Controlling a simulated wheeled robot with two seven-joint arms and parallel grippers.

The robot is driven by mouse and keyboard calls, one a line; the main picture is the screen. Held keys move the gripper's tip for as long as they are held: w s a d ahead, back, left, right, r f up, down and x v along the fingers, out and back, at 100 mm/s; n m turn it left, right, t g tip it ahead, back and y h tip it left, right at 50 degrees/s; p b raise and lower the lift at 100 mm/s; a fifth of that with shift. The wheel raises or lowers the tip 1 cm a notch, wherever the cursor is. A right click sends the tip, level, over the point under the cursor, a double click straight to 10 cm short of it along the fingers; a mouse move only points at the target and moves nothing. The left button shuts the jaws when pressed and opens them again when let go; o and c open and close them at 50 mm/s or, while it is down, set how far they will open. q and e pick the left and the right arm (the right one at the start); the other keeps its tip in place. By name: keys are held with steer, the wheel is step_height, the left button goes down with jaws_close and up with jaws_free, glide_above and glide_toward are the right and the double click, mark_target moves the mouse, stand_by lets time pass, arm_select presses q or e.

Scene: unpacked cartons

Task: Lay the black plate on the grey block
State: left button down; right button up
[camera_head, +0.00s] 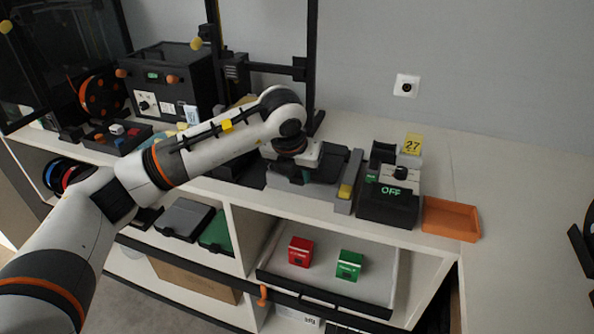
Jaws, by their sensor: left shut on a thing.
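My left gripper (293,170) is at the middle of the worktop, with its jaws largely hidden by its own wrist. It is shut on the dark, flat black plate (312,191), which shows beneath and right of the wrist. The grey block (343,206) shows as a lighter grey edge just right of the plate, with a yellow piece on it. The plate appears to lie over or against the block; I cannot tell whether they touch.
A black device marked OFF (388,207) stands close right of the block, by an orange tray (450,218). A tall black frame (312,70) rises behind. An open drawer (329,270) below holds red and green boxes.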

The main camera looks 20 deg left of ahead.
arm_select(q)
steer(key=shift+f+b, duration=0.3)
steer(key=shift+f, duration=0.2)
steer(key=c, duration=1)
jaws_free()
steer(key=shift+r, duration=0.1)
steer(key=shift+o, duration=0.2)
steer(key=shift+r+p, duration=0.65)
steer(key=shift+r, duration=0.95)
steer(key=b+v, duration=0.1)
steer(key=v, duration=1.1)
